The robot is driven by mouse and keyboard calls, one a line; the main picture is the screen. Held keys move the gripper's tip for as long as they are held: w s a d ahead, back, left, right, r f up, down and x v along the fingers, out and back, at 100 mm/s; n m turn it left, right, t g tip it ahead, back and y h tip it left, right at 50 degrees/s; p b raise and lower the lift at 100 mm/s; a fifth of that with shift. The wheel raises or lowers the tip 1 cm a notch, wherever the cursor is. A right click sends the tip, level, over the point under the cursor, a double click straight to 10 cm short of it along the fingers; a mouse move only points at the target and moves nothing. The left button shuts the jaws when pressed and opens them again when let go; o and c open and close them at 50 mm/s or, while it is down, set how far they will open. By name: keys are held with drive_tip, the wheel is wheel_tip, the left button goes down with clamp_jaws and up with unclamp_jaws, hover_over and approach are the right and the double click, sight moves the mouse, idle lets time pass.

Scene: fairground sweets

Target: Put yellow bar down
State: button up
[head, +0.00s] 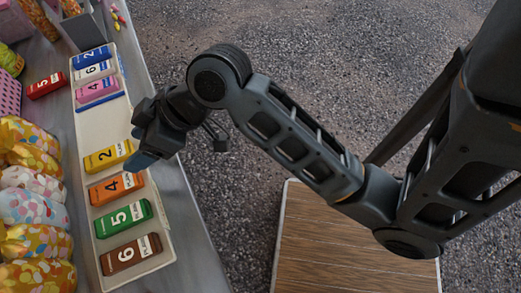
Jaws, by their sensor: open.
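The yellow bar (108,156), marked 2, lies in the long cream tray (90,127), below an empty stretch of it and just above the orange bar (116,188). My gripper (139,147) is over the tray's right edge, beside the right end of the yellow bar. Its jaws are open. The gap between the fingers is hard to see from this angle, and I cannot tell whether a finger touches the bar.
Green (123,218) and brown (131,254) bars lie lower in the tray; blue (91,57), white (93,71) and pink (96,88) bars lie higher. A red bar (46,86) and wrapped sweets (30,208) are left of the tray. Grey counter (187,240) shows at right.

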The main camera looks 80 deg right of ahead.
drive_tip(key=s+a+f+m+t+h, duration=0.1)
drive_tip(key=s+f+m+h, duration=0.2)
drive_tip(key=s, duration=0.4)
drive_tip(key=s+r+t, duration=0.2)
drive_tip(key=s+r, duration=0.1)
drive_tip(key=s, duration=0.5)
drive_tip(key=s+r+t, duration=0.2)
drive_tip(key=s+r, duration=0.1)
drive_tip(key=s, duration=0.6)
drive_tip(key=shift+s+d+n+h, duration=0.25)
drive_tip(key=shift+d+n+h, duration=0.05)
drive_tip(key=shift+d, duration=0.15)
drive_tip(key=shift+o, duration=0.5)
